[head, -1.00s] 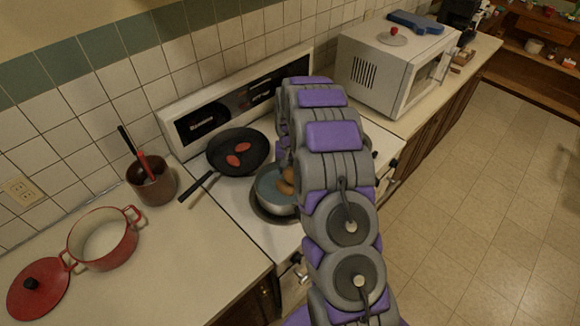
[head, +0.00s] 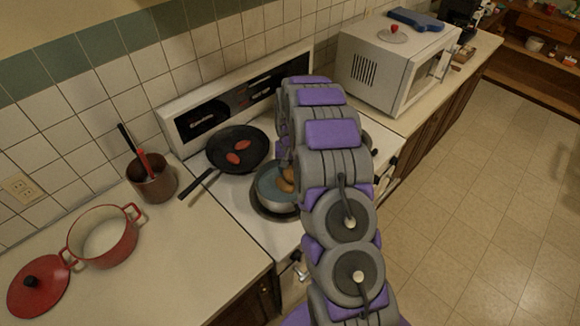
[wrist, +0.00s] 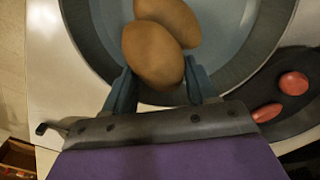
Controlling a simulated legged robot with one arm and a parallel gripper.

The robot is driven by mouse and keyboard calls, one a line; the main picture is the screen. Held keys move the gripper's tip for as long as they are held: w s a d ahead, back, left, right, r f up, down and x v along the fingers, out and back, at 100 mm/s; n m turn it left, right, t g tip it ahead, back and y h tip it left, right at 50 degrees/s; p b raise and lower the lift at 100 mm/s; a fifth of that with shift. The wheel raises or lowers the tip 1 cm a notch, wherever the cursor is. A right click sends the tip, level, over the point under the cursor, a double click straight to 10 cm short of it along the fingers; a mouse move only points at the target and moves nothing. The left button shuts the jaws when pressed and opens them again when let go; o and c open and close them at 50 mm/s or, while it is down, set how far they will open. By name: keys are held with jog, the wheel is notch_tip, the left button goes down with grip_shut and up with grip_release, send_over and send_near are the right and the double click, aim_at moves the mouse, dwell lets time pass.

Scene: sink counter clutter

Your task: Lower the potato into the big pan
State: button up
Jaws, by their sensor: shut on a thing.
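The big pan (head: 268,190), with a pale blue inside, stands on the stove, partly behind my arm. In the wrist view its blue floor (wrist: 108,22) and grey wall fill the upper part. My gripper (wrist: 160,84) is shut on a brown potato (wrist: 152,58), which is over the pan's inside. A second brown potato (wrist: 172,14) lies beyond it, overlapped by the held one in the wrist view. I cannot tell whether the held potato touches the pan or the other potato. In the head view my arm hides most of the gripper and potatoes.
A black frying pan (head: 222,145) with two red oval things (head: 238,151) stands behind the big pan. A brown pot (head: 152,186) with utensils, an open red pot (head: 103,256) and a red lid (head: 40,300) are on the left counter. A white microwave (head: 375,75) stands right.

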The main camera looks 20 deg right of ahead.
aim_at(290, 166)
jog(key=o, duration=1.2)
jog(key=shift+o, duration=0.2)
notch_tip(290, 166, up, 17)
jog(key=s+a+r+n+b, duration=0.1)
jog(key=s+a+r, duration=0.35)
jog(key=s, duration=0.35)
jog(key=s+a+f+n+b, duration=0.1)
jog(key=s+a+b, duration=0.1)
jog(key=s, duration=0.9)
jog(key=s+a+f+n+g+b, duration=0.1)
jog(key=s+a, duration=0.3)
jog(key=s, duration=0.8)
jog(key=s+a+f+n+b, duration=0.1)
jog(key=s+a+n+b, duration=0.1)
jog(key=s, duration=1)
jog(key=shift+a+f+g+b, duration=0.15)
jog(key=shift+a+g+b, duration=0.25)
jog(key=shift+a, duration=0.35)
